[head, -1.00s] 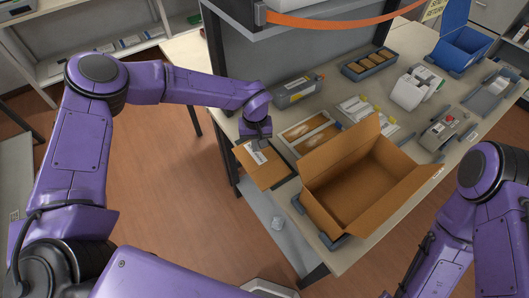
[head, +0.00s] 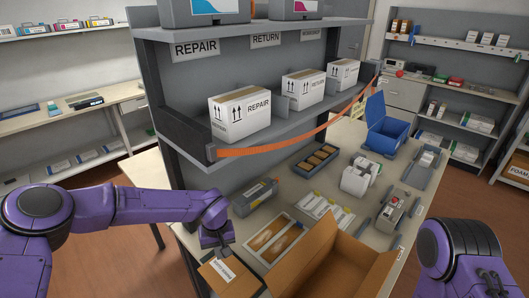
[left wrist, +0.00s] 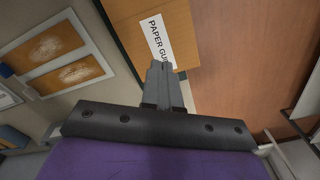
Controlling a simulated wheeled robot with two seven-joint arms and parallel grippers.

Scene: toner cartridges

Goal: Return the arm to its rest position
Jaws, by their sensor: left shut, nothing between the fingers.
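My left arm (head: 130,207) reaches in from the left over the bench edge. My left gripper (head: 224,250) points down, just above or against a brown cardboard piece (head: 222,272) with a white label; I cannot tell if they touch. In the left wrist view the two fingers (left wrist: 162,70) are together with nothing between them, and the label beyond reads "PAPER GU", partly hidden by them. Part of my right arm (head: 460,260) shows at the lower right; its gripper is out of view.
An open cardboard box (head: 345,262) stands right of my left gripper. A tray with two brown pads (head: 275,238), a grey cartridge (head: 255,196) and a blue bin (head: 388,130) are on the bench. A shelf (head: 180,135) with labelled white boxes rises behind. Floor is open at left.

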